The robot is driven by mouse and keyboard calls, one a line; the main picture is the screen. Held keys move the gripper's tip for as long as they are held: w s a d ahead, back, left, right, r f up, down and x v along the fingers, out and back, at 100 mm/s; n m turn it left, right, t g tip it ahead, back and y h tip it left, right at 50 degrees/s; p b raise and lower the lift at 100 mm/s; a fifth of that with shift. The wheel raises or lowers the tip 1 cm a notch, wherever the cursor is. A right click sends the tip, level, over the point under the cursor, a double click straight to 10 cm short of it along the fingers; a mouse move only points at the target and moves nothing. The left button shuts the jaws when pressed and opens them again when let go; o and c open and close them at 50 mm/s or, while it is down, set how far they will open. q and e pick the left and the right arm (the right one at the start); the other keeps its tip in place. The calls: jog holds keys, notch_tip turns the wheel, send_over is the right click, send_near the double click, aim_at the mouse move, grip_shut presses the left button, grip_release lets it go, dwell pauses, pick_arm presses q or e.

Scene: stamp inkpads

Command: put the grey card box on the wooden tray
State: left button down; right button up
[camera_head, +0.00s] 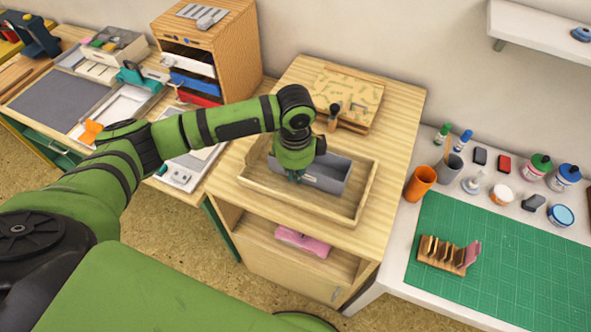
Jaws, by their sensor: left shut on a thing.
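The grey card box (328,173) is a long, open-topped box within the outline of the wooden tray (352,217), a shallow rimmed tray on the wooden cabinet top. My left gripper (294,177) points down at the box's left end and is shut on the box. The gripper and wrist cover that end of the box and part of the tray's back left. I cannot tell whether the box's underside touches the tray floor. My right gripper is not in view.
A patterned board (345,92) lies behind the tray, with a wooden-handled stamp (334,117) near it. A wooden drawer unit (232,50) stands at the back left. A green cutting mat (505,255) and several bottles are on the right table. A pink item (302,241) sits on the shelf below.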

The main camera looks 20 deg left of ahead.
pick_arm(q)
jog(key=shift+f, duration=0.4)
jog(key=shift+f, duration=0.1)
jog(key=c, duration=1.4)
grip_release()
notch_tip(320, 180, up, 12)
jog(key=b, duration=0.3)
